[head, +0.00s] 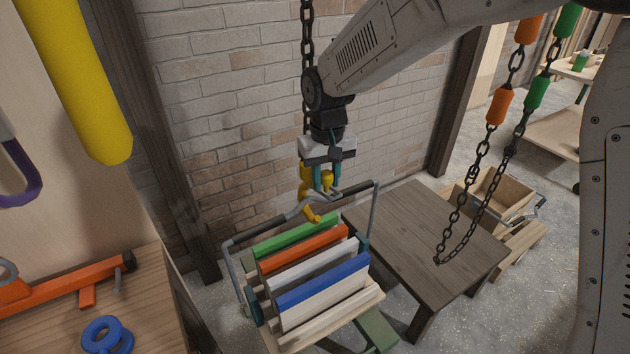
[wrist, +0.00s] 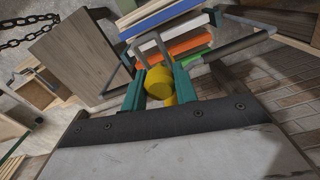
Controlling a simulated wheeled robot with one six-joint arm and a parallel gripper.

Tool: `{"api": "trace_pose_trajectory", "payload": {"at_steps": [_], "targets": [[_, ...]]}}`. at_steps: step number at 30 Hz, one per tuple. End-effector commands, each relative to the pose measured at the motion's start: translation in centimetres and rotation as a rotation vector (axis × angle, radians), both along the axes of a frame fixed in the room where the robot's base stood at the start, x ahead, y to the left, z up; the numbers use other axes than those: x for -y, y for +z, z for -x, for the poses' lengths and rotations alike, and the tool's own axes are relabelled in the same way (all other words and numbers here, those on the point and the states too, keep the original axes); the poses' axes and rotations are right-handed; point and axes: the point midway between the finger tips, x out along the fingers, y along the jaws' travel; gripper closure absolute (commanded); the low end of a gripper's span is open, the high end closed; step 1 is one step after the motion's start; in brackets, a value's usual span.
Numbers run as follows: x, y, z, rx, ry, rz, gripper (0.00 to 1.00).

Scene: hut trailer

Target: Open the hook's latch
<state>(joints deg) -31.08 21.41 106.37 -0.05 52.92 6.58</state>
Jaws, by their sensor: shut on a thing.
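The yellow hook (head: 306,186) hangs at the lower end of the dark chain (head: 307,40), just above the load's lifting bar. My gripper (head: 325,186) reaches down beside the hook, its teal fingers close around a yellow part of it. In the wrist view, the yellow hook (wrist: 159,82) shows between my gripper's two teal fingers (wrist: 158,88). The gripper is shut on the hook; I cannot tell whether the latch itself is held. The latch is not clearly distinguishable, and the fingers hide part of the hook. I cannot tell whether the bar sits inside the hook.
Below is a carrier with a grey and black lifting bar (head: 270,231), holding green, orange, white and blue boards (head: 325,280). A brown table (head: 425,245) stands right of it, with a chain loop hanging over it. A brick wall (head: 230,110) is close behind.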

Motion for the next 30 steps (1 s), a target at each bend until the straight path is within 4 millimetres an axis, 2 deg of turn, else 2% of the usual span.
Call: {"api": "trace_pose_trajectory", "payload": {"at_steps": [9, 10, 12, 23, 30], "targets": [[0.0, 0.1, -0.2, 0.004, -0.004, -0.003, 1.0], [0.0, 0.1, -0.2, 0.004, -0.004, -0.003, 0.69], [0.0, 0.1, -0.1, 0.004, -0.003, -0.002, 0.5], [-0.1, 0.6, 0.0, 0.003, -0.001, -0.001, 0.5], [-0.2, 4.4, -0.1, 0.005, -0.001, -0.002, 0.5]]}}
